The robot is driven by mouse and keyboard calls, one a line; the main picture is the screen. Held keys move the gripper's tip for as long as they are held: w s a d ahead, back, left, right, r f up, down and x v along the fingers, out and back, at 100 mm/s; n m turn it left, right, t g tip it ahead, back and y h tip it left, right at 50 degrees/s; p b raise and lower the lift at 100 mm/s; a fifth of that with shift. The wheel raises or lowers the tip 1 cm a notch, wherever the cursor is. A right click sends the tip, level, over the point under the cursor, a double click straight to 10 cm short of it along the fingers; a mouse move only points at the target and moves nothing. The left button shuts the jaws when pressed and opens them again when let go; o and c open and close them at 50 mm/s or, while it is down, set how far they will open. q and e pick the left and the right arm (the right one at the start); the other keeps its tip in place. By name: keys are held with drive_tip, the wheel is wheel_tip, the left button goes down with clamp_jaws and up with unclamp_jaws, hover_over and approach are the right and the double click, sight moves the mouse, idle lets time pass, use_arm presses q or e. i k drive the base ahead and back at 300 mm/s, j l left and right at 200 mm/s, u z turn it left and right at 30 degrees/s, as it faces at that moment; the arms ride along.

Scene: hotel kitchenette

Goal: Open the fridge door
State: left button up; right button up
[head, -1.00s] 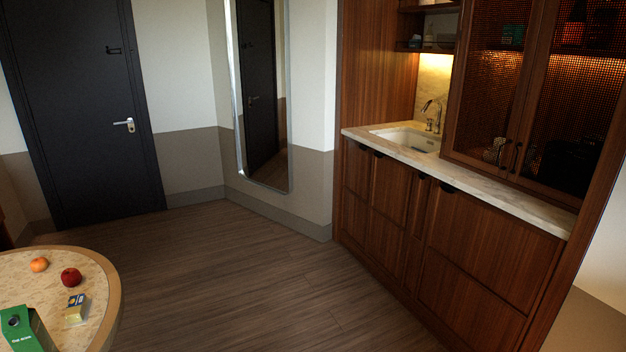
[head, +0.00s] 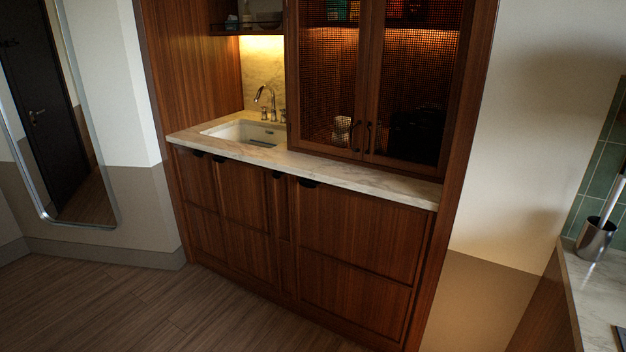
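No open fridge shows, and I cannot tell whether any panel here is the fridge door. The wooden cabinet unit (head: 235,232) stands ahead with its lower fronts shut. Its widest front panel (head: 360,232) is at the right, with a dark pull cutout (head: 307,182) at its top left. Two mesh-fronted doors (head: 330,90) above the counter are shut, with dark handles where they meet. Neither of my grippers is in the head view.
A marble counter (head: 330,172) with a sink (head: 245,132) and tap tops the unit. Another counter (head: 597,290) with a metal container (head: 596,238) is at the right edge. A tall mirror (head: 60,110) leans at left. The wooden floor (head: 120,310) in front is clear.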

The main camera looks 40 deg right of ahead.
sight(360, 256)
drive_tip(key=i+l+z, duration=0.1)
drive_tip(key=i+z, duration=0.8)
drive_tip(key=z, duration=0.15)
